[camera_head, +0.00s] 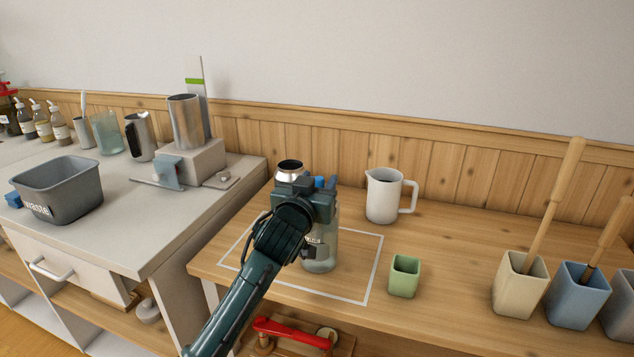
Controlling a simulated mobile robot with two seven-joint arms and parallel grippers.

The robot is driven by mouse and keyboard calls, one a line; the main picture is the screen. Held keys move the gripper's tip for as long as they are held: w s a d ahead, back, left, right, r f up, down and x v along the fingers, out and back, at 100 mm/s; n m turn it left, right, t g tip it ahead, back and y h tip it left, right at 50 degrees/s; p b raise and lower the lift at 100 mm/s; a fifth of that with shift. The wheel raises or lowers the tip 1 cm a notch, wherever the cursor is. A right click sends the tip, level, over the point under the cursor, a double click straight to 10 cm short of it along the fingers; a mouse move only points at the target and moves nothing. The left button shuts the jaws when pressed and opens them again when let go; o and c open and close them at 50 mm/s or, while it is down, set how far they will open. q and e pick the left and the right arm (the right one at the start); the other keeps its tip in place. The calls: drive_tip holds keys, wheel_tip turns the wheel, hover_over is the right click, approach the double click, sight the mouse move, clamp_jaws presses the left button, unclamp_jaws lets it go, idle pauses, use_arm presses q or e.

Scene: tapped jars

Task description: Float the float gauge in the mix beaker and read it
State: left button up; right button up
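A clear vessel (322,262) with a partly hidden dark label stands inside a white outlined square on the wooden table. It may be the mix beaker; its upper part is covered by my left gripper (323,190). My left arm reaches in from the bottom, and its gripper is over or in front of this vessel. A small blue piece shows at the gripper, and I cannot tell what it belongs to. The fingertips are hidden, so its opening and any contact cannot be told. I cannot make out a float gauge. My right gripper is out of view.
A white jug (383,197) and a green cup (404,277) stand to the right. Beige (519,289) and blue (578,299) pots hold wooden-handled tools. On the left counter are a grey waste bin (62,192), a glass beaker (107,134) and a steel cylinder (184,122).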

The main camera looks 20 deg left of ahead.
use_arm(q)
drive_tip(key=s, duration=1.3)
drive_tip(key=shift+s, duration=0.15)
